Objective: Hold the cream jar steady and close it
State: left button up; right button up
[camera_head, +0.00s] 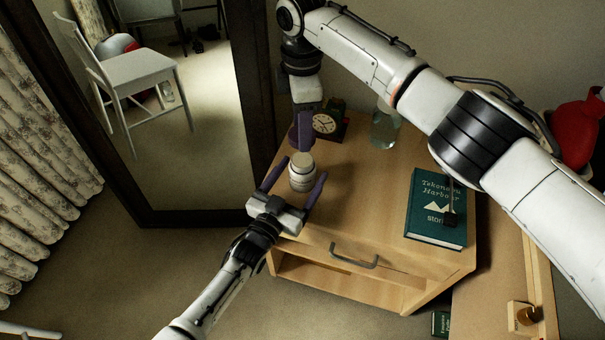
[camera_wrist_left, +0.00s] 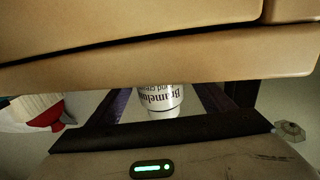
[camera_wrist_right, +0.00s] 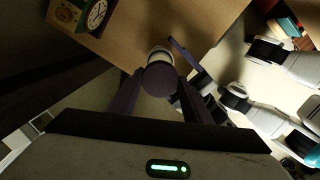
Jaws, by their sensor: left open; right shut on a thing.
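The white cream jar (camera_head: 302,178) stands upright on the bedside table near its left front edge. Its printed label shows upside down in the left wrist view (camera_wrist_left: 158,100). My left gripper (camera_head: 304,168) is open, with one finger on each side of the jar and gaps visible beside it. My right gripper (camera_head: 303,150) comes from above and is shut on a round purple lid (camera_wrist_right: 159,80). In the right wrist view the lid covers part of the jar (camera_wrist_right: 158,54). The lid is hard to tell from the purple fingers in the head view.
A clock (camera_head: 325,123) stands behind the jar, and a glass vessel (camera_head: 386,128) is at the back. A green book (camera_head: 437,210) lies on the right of the table (camera_head: 365,185). A dark-framed mirror (camera_head: 250,90) is close on the left. The table's middle is clear.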

pick_arm(q)
jog(key=shift+w+d, duration=0.2)
jog(key=shift+w, duration=0.2)
jog(key=c, duration=1.6)
pick_arm(e)
send_over(302, 160)
jog(key=shift+f, duration=2.55)
jog(key=shift+d+f, duration=0.1)
jog(key=shift+f, duration=0.8)
jog(key=shift+f, duration=0.55)
